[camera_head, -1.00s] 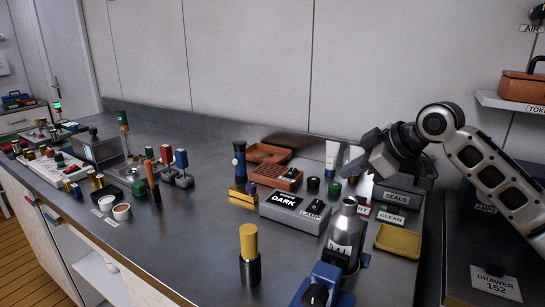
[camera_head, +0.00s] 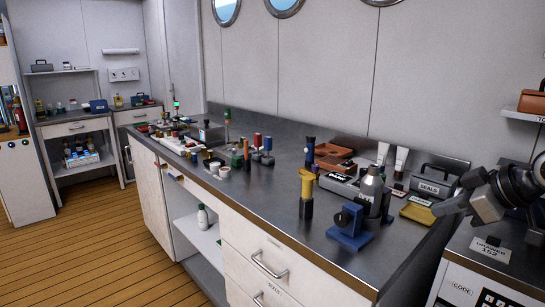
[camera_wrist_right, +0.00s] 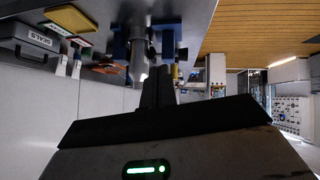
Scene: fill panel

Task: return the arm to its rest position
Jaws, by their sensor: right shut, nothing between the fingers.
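My left gripper is not in view.
Wooden floor (camera_head: 110,245) is open at left.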

